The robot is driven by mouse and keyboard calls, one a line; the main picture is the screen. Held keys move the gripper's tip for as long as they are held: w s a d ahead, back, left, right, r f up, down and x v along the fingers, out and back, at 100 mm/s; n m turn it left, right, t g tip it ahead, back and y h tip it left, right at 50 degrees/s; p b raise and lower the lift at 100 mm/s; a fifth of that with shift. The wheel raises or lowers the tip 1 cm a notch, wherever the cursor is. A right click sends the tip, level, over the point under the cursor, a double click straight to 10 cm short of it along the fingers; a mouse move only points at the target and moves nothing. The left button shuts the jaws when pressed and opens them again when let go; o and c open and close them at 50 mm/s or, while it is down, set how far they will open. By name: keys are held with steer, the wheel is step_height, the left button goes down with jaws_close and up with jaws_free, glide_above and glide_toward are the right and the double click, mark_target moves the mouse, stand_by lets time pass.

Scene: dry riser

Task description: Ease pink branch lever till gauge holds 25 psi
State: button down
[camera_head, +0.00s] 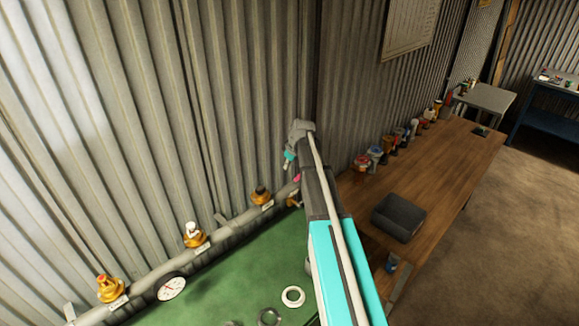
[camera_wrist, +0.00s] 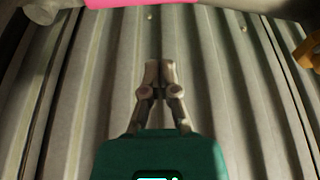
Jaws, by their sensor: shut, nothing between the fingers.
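The pink lever (camera_head: 297,178) shows as a small patch beside my arm at the right end of the pipe. In the wrist view a broad pink surface (camera_wrist: 140,3) is cut off by the top edge. My gripper (camera_wrist: 159,66) is shut and empty, its fingertips together in front of the corrugated wall and apart from the pink surface. In the head view my arm's end is above the pink lever, and its fingertips are too small to make out. The round white gauge (camera_head: 171,287) sits on the pipe at lower left; its reading is too small to tell.
Brass valves with a red (camera_head: 110,288), a white (camera_head: 193,235) and a dark top (camera_head: 261,195) stand along the grey pipe (camera_head: 232,226). A green surface (camera_head: 245,270) carries loose rings. A wooden bench (camera_head: 450,165) holds a dark bin (camera_head: 399,217) and several fittings.

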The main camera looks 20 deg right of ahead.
steer(key=shift+s+d+f+b, duration=0.15)
steer(key=shift+s+d+f, duration=0.15)
steer(key=shift+s, duration=0.25)
steer(key=shift+s+d+f+b, duration=0.1)
steer(key=shift+s+d+f, duration=0.05)
steer(key=shift+s+d, duration=0.3)
steer(key=shift+s+d+f+b, duration=0.15)
steer(key=shift+s+d+f, duration=0.1)
steer(key=shift+s, duration=0.35)
steer(key=shift+s+d+f, duration=0.1)
steer(key=shift+s+d, duration=0.15)
steer(key=shift+s, duration=0.35)
steer(key=shift+w+a, duration=0.1)
steer(key=shift+w, duration=0.1)
